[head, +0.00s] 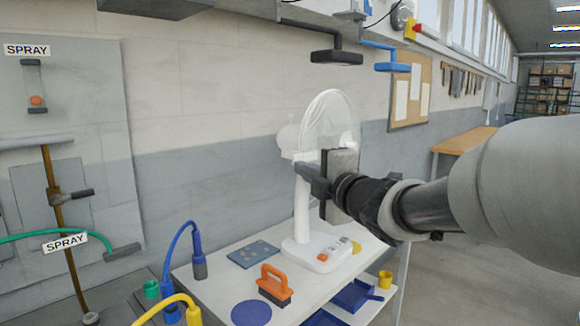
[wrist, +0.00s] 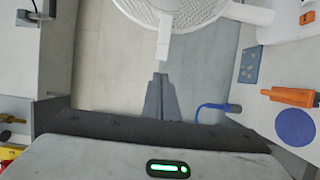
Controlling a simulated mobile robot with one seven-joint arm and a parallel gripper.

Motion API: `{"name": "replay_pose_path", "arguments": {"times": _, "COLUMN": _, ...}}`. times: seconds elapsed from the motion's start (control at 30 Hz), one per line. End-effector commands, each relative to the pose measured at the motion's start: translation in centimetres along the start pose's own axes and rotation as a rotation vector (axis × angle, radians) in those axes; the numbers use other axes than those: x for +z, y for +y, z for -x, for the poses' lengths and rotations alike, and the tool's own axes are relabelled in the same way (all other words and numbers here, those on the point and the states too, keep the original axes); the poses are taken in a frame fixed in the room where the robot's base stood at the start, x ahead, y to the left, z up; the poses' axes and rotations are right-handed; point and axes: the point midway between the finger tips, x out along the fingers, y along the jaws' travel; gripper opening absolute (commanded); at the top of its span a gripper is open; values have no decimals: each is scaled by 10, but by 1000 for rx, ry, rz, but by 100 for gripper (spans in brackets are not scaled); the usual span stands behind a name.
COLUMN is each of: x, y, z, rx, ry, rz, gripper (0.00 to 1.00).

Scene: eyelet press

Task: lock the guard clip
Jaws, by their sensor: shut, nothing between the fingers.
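A white fan (head: 303,210) stands on the white table, with a round, see-through guard (head: 335,112) at its top. In the wrist view the guard (wrist: 178,12) shows at the top edge as a white grille. A narrow white tab (wrist: 163,48), which looks like the guard clip, hangs from its rim. My gripper (wrist: 160,76) is shut and empty, its fingertips just below the tab's lower end; I cannot tell whether they touch. In the head view my gripper (head: 308,176) is beside the fan's upper post, and the clip cannot be made out.
Black (head: 336,57) and blue (head: 392,66) fixtures hang above.

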Motion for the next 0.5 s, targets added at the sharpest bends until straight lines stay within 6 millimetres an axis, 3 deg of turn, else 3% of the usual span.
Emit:
{"name": "replay_pose_path", "arguments": {"times": 0.2, "x": 17, "y": 0, "z": 24, "rx": 0, "ry": 0, "rz": 1, "gripper": 0}}
{"name": "replay_pose_path", "arguments": {"times": 0.5, "x": 21, "y": 0, "z": 30, "rx": 0, "ry": 2, "rz": 0, "gripper": 0}}
